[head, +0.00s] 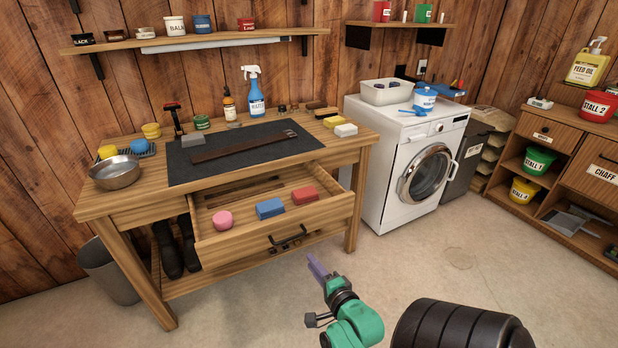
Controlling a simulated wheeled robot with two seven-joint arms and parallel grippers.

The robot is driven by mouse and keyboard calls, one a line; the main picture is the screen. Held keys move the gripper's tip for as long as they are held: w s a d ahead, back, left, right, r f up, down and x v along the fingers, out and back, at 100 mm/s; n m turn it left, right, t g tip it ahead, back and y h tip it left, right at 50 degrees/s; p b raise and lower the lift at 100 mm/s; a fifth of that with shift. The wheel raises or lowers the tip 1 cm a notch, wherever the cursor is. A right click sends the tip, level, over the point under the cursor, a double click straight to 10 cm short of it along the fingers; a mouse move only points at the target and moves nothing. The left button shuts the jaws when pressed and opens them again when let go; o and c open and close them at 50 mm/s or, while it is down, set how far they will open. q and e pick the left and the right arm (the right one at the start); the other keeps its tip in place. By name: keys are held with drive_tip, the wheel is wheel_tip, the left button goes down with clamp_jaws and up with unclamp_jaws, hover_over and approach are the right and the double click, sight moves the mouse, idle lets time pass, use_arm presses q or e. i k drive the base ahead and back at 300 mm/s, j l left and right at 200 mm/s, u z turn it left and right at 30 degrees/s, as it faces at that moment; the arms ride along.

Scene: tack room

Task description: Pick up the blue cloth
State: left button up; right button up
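A blue folded, block-shaped piece (270,208), which looks like the blue cloth, lies in the open drawer (235,245) of the wooden workbench. It sits between a pink round piece (222,220) and a red block-shaped piece (305,195). My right gripper (316,266), with purplish fingers on a green arm, is over the floor in front of the drawer. It is apart from the blue piece and nothing shows in it. Its fingers are seen too narrowly to tell their opening. My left gripper is not in view.
The workbench top (300,160) bears a dark mat (225,165), a metal bowl (116,173) and a blue spray bottle (254,95). The drawer front has a dark handle (288,238). A white washing machine (400,150) stands to the right. The floor in front is clear.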

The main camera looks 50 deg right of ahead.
sight(269, 207)
drive_tip(key=z, duration=1.3)
